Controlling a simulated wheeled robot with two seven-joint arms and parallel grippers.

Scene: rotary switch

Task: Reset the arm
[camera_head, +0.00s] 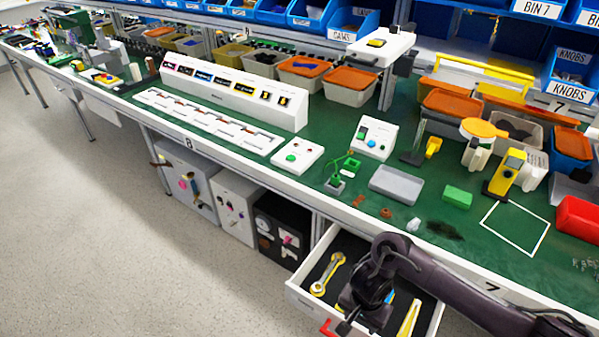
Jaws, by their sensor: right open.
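My right arm comes in from the lower right. My right gripper (352,318) points down over the open drawer (300,292), in front of the bench, and is open. No object shows between its fingers, though the wrist hides part of them. My left gripper is not in view. On the green bench top lie a white box with a green round button (291,157) and a white control box with a blue-green face and small knobs (372,136). I cannot tell which thing is the rotary switch. Both boxes stand apart from my gripper.
The drawer holds a yellow-grey wrench (328,273) and a yellow tool (408,318). A grey tray (396,184), green block (457,197) and red box (580,218) stand on the bench (330,215). Blue bins line the back. The floor at left is clear.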

